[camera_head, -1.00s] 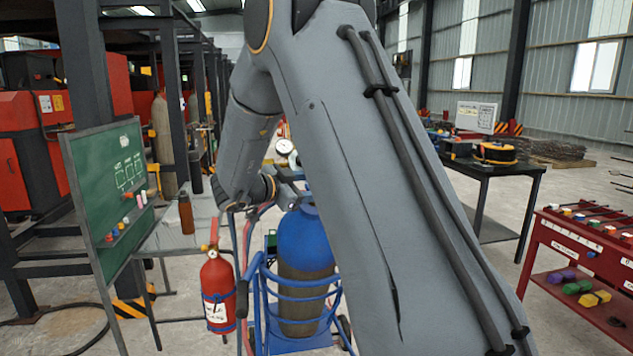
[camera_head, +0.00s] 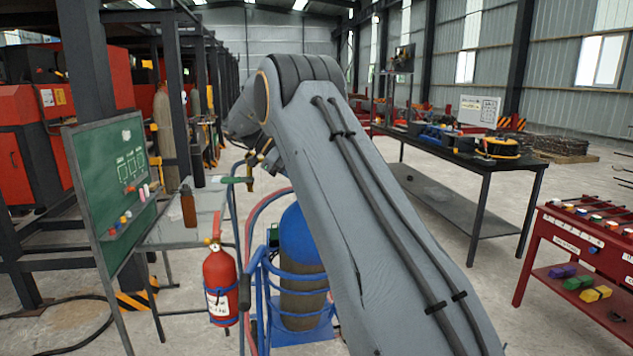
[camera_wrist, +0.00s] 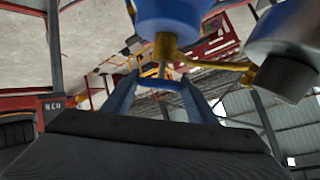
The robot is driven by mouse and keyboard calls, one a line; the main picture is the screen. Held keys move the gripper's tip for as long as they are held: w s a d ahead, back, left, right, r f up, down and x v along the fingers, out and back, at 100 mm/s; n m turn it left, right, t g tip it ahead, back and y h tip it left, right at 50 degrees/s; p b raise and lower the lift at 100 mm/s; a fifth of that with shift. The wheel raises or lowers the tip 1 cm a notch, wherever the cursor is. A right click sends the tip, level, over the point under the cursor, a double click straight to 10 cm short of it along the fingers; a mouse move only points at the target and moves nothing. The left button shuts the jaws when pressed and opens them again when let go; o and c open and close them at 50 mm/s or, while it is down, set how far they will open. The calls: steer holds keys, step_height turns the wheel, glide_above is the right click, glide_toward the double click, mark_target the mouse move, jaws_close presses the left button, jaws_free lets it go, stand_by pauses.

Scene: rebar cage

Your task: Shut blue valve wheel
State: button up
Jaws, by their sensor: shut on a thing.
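The blue valve wheel (camera_wrist: 160,83) shows nearly edge-on between my fingers in the wrist view, where the scene appears upside down. My gripper (camera_wrist: 159,88) is shut on it, one blue-grey finger on each side. A brass valve body (camera_wrist: 165,46) joins the wheel to the blue gas cylinder (camera_wrist: 175,10). In the head view the cylinder (camera_head: 298,235) stands upright in a blue cart. My arm hides its top and the wheel there. How far the wheel is turned cannot be told.
A grey gauge (camera_wrist: 287,62) sits on a brass pipe beside the valve. A red extinguisher (camera_head: 220,285) hangs left of the blue cart (camera_head: 262,300), with hoses nearby. A green board (camera_head: 108,190) stands left, a dark table (camera_head: 440,195) right, and a red rack (camera_head: 575,250) far right.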

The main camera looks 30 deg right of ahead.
steer(key=m+g+y+p, duration=0.1)
steer(key=m+y, duration=0.1)
steer(key=y, duration=0.1)
steer(key=shift+d+m+g, duration=0.15)
steer(key=shift+m+g, duration=0.15)
steer(key=shift+m, duration=0.1)
steer(key=shift+y+p, duration=0.3)
steer(key=shift+p, duration=0.05)
steer(key=shift+s, duration=0.1)
steer(key=o, duration=1.1)
steer(key=shift+c, duration=0.2)
